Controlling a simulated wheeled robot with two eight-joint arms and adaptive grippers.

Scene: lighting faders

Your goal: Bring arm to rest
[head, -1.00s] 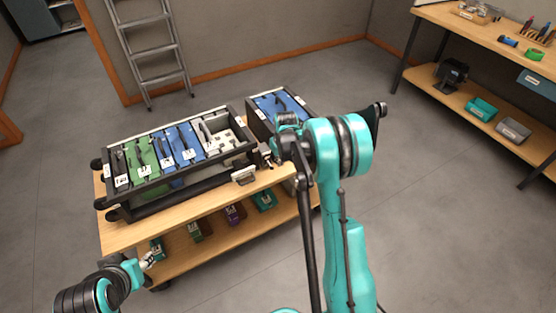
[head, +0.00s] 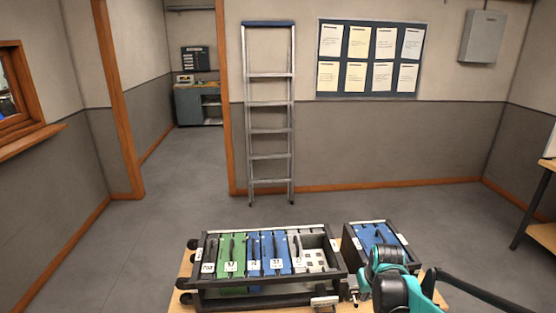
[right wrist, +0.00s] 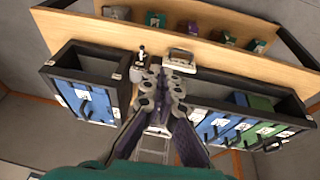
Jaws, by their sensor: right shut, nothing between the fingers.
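My right gripper (right wrist: 162,85) shows in the right wrist view, with its two fingers together and nothing between them. Its tips appear over the strip between two dark racks, close to a small pale holder (right wrist: 182,58); contact is unclear. In the head view, teal parts of my right arm (head: 390,285) stand at the lower right, partly covering the smaller rack (head: 399,241). The larger rack (head: 265,300) holds a row of fader modules, including a green one (head: 232,262) and blue ones (head: 275,255). My left gripper is outside both current views.
The racks stand on a wooden cart (right wrist: 240,66) with small coloured items on its lower shelf. A workbench (head: 541,205) is at the right edge. Grey floor (head: 390,205) lies open behind the cart.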

